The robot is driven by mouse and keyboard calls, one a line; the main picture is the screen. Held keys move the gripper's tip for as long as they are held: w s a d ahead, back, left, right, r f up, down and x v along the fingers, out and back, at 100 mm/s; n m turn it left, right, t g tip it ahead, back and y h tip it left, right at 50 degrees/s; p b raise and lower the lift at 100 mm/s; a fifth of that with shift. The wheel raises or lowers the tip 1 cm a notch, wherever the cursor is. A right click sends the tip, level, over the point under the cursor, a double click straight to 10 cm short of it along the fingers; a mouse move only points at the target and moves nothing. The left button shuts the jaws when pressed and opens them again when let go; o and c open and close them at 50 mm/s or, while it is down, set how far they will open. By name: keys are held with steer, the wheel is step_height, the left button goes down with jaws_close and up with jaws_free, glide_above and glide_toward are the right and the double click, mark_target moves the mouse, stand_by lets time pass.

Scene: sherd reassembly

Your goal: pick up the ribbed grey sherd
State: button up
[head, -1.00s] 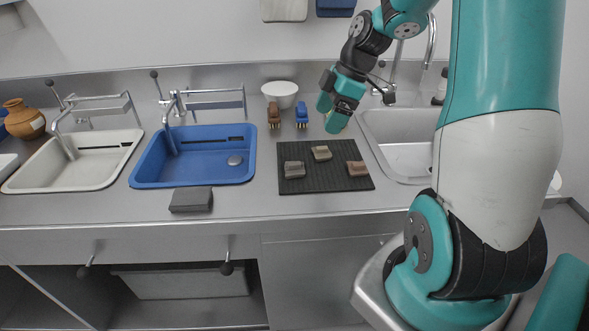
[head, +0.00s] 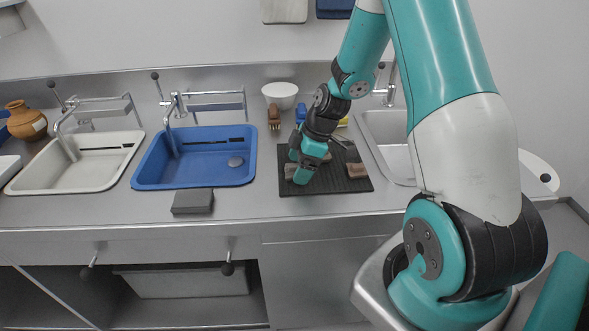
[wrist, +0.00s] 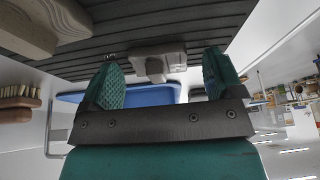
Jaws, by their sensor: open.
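The grey sherd (head: 289,170) lies on the left part of the dark ribbed mat (head: 330,188), partly hidden behind my gripper (head: 300,178) in the head view. In the wrist view the grey sherd (wrist: 158,62) sits beyond and between the two teal fingertips of my gripper (wrist: 163,75). The fingers are apart with space on both sides of it. Its ribbing is too small to make out.
A reddish sherd (head: 357,170) lies to the right on the mat. A beige sherd (wrist: 28,28) shows at the wrist view's upper left. Brushes (head: 274,116) and a white bowl (head: 280,94) stand behind. A dark grey block (head: 193,201) lies left of the mat.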

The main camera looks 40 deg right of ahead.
steer(key=c, duration=1)
